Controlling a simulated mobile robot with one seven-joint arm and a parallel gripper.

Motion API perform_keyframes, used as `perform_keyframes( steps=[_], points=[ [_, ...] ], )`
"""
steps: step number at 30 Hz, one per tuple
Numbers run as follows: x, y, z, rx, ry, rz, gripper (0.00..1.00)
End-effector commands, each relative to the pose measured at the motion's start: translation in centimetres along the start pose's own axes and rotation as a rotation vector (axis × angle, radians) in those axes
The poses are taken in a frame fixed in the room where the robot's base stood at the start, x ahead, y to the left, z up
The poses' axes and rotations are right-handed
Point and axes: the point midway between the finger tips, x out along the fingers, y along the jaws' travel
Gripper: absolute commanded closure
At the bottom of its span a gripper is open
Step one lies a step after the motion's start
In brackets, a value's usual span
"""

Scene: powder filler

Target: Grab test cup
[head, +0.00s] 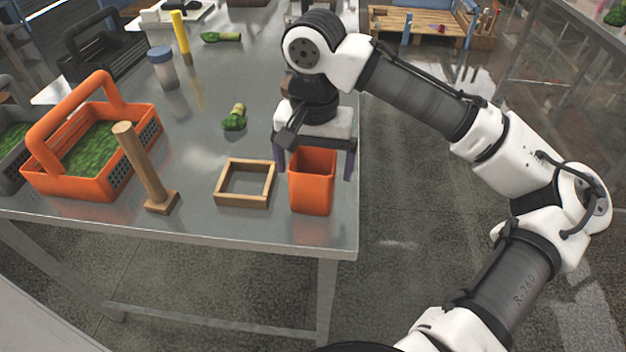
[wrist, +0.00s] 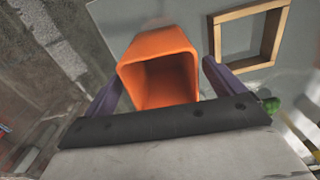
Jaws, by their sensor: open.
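The test cup, an orange square cup (head: 312,188), stands upright on the grey metal table near its front right corner in the head view. In the wrist view the cup (wrist: 160,50) shows its open, empty mouth. My gripper (head: 314,172) is open, with one dark purple finger on each side of the cup. The wrist view also shows the fingers of my gripper (wrist: 162,80) on either side of the cup, with a gap visible at the sides. The fingertips reach around the cup's upper part; the exact depth is hard to tell.
A wooden frame (head: 245,183) lies just left of the cup. Further left are an upright wooden stand (head: 146,170) and an orange basket (head: 92,190) with green contents. A green object (head: 234,118) lies behind the frame. The table's right edge is close to the cup.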

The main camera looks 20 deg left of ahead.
Motion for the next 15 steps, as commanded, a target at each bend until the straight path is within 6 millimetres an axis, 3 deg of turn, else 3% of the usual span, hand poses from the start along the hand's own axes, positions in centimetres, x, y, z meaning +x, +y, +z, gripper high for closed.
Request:
perform_keyframes(
  steps=[7, 15],
  points=[
    [3.4, -0.2, 0.0, -0.001, -0.002, 0.001, 0.06],
    [3.8, -0.2, 0.0, -0.001, 0.001, -0.001, 0.06]
  ],
)
